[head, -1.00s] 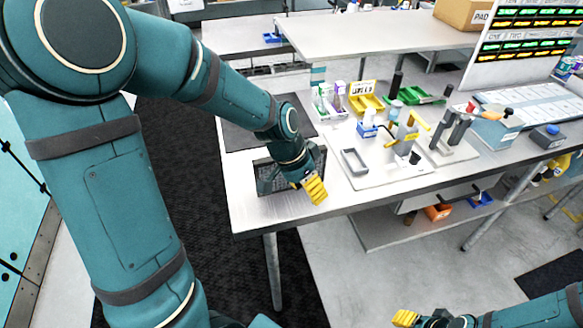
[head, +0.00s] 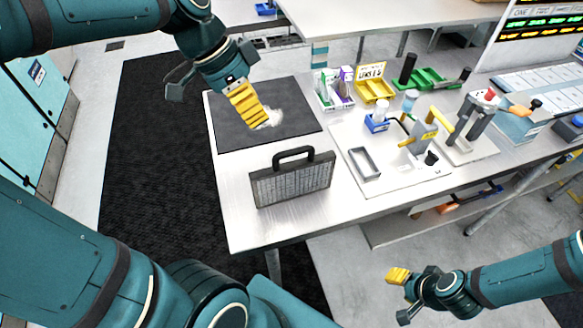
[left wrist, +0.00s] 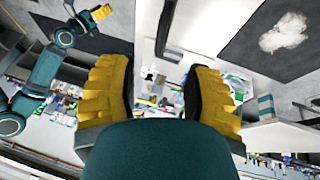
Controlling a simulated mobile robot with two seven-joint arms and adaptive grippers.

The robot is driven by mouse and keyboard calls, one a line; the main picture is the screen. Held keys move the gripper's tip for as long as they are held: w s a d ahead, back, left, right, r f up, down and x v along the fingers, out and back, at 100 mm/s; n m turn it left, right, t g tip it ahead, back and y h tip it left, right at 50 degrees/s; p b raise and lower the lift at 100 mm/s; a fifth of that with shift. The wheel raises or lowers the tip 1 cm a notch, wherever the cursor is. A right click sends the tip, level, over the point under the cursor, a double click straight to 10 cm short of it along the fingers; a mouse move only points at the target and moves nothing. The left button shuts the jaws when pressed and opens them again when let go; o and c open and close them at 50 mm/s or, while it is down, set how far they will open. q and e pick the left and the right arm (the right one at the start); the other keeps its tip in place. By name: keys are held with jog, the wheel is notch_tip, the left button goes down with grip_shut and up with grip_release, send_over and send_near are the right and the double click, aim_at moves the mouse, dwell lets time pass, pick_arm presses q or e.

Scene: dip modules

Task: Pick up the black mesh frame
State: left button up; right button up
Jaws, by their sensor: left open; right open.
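The black mesh frame (head: 292,184) stands upright near the front edge of the metal table, its black handle on top, in full view of the head camera. My left gripper (head: 250,106) is open, above the dark mat, behind and to the left of the frame and apart from it. In the left wrist view its two yellow fingers (left wrist: 160,95) are spread with nothing held between them. My right gripper (head: 398,278) is open and empty, low in front of the table at the lower right, well away from the frame.
A dark mat (head: 227,130) with a white crumpled patch (head: 270,118) lies behind the frame. To the right are a white board (head: 385,183) with a grey rectangular ring (head: 364,163), a yellow bin (head: 374,89) and a green tray (head: 432,79).

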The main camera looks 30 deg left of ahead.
pick_arm(q)
jog(key=b, duration=0.1)
send_over(283, 152)
jog(key=s+a, duration=0.1)
jog(key=a, duration=0.1)
notch_tip(283, 152, down, 6)
jog(key=shift+s+d+f, duration=0.15)
jog(key=shift+f, duration=0.1)
jog(key=shift+a+b+x, duration=0.2)
jog(key=shift+b+x, duration=0.45)
jog(key=shift+x, duration=2.6)
grip_shut()
